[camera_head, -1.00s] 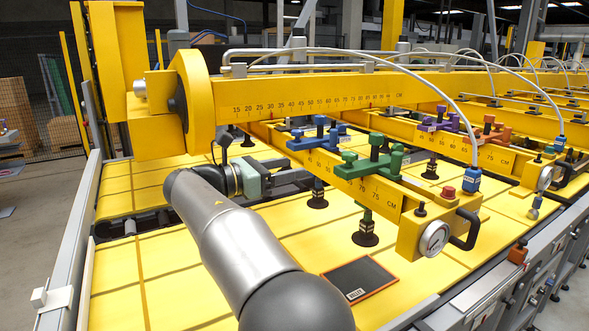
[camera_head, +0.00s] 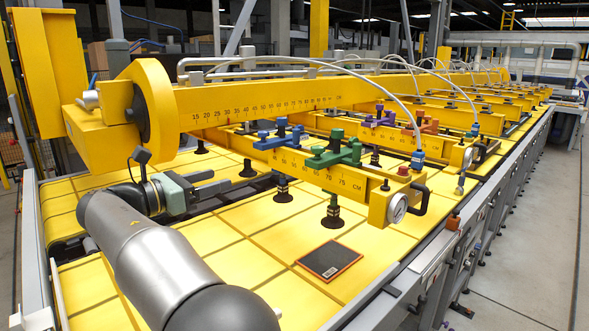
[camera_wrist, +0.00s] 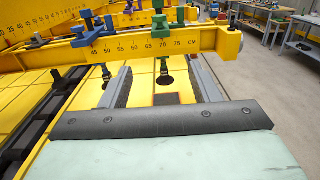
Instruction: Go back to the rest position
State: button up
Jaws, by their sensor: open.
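My gripper (camera_head: 222,184) is open and empty, left of and below the front yellow crossbar (camera_head: 365,191) of the suction lifter. In the wrist view the two fingers of my gripper (camera_wrist: 163,84) stand wide apart with nothing between them touching. A blue clamp (camera_head: 281,136) and a green clamp (camera_head: 335,150) sit on the crossbar, each with a black suction cup below. They also show in the wrist view as the blue clamp (camera_wrist: 94,30) and the green clamp (camera_wrist: 163,28). The cups hang above the yellow bed.
A dark plate with an orange edge (camera_head: 329,260) lies on the yellow bed (camera_head: 255,268). A round gauge (camera_head: 397,208) and black handle (camera_head: 421,199) are at the crossbar's end. Purple (camera_head: 380,117) and orange (camera_head: 423,123) clamps sit farther back. Floor at the right is clear.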

jog(key=s+d+f+m+g+y, duration=0.1)
jog(key=d+f+m+g, duration=0.25)
jog(key=d, duration=0.45)
jog(key=s+d+f+m+g+y, duration=0.2)
jog(key=d+f, duration=0.2)
jog(key=d, duration=0.5)
jog(key=s+d+f+m+g+y, duration=0.1)
jog(key=d+f+m+g, duration=0.15)
jog(key=d, duration=0.55)
jog(key=s+d+f+m+g+y, duration=0.1)
jog(key=s+d+f+m+y, duration=0.2)
jog(key=s, duration=0.6)
jog(key=s+d+f+m+g+y, duration=0.1)
jog(key=s+d+f+m+y, duration=0.1)
jog(key=s+f+m, duration=0.6)
jog(key=s+d+f+m+g+y, duration=0.1)
jog(key=s+d+f+m+y, duration=0.2)
jog(key=s+f+m, duration=0.3)
jog(key=s+m+y, duration=0.1)
jog(key=s, duration=0.3)
jog(key=shift+d+m, duration=0.3)
